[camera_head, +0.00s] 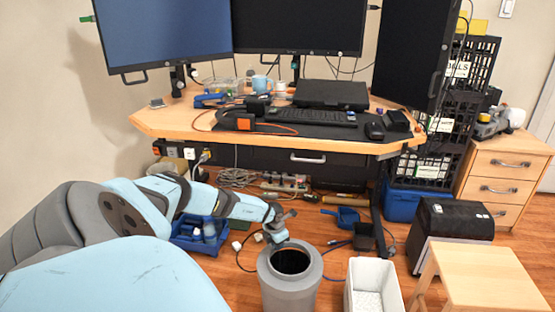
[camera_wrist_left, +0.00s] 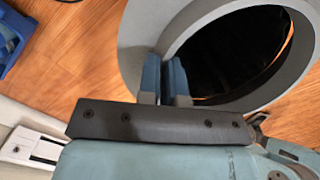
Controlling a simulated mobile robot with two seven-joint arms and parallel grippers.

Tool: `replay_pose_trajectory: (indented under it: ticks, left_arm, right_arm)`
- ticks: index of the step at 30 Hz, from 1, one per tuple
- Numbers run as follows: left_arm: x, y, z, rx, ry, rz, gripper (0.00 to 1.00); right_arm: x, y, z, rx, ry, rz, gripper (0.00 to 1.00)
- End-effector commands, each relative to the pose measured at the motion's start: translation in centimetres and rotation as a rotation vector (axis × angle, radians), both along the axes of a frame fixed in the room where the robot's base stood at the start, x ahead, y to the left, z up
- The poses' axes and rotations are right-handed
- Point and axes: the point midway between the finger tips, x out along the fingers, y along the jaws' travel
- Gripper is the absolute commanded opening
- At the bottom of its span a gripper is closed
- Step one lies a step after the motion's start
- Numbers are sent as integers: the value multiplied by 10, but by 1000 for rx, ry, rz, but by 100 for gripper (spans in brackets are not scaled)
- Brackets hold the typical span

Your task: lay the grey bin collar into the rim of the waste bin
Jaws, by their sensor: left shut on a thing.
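The grey bin collar (camera_head: 312,256) is a wide ring with a round opening, over the top of the grey waste bin (camera_head: 290,296). My left gripper (camera_head: 275,230) is shut on the collar's far left edge. In the left wrist view, the fingers (camera_wrist_left: 166,84) pinch the wall of the collar (camera_wrist_left: 205,30), and the black inside of the bin (camera_wrist_left: 225,55) shows through the opening. A thin line of floor colour shows along the opening's edge there. The collar hides the bin's rim, so I cannot tell whether they touch. My right gripper is not in view.
A white bin (camera_head: 374,294) stands just right of the waste bin, with a wooden stool (camera_head: 485,278) beyond it. Behind are the desk (camera_head: 165,122), a blue tray (camera_head: 199,235) and loose cables on the floor. A black box (camera_head: 448,225) stands at right.

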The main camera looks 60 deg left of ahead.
Motion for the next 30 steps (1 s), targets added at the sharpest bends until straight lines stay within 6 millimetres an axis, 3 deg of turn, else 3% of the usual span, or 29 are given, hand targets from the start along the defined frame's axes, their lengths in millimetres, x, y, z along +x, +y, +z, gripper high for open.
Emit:
replay_pose_trajectory:
  ticks: [18, 27, 30]
  left_arm:
    - [0, -1, -23, -1, 0, 0, 0]
    - [0, 0, -22, 0, 0, 0, 0]
    - [0, 0, -22, 0, 0, 0, 24]
  right_arm:
    - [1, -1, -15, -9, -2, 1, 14]
    - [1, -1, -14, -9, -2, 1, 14]
    - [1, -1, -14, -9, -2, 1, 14]
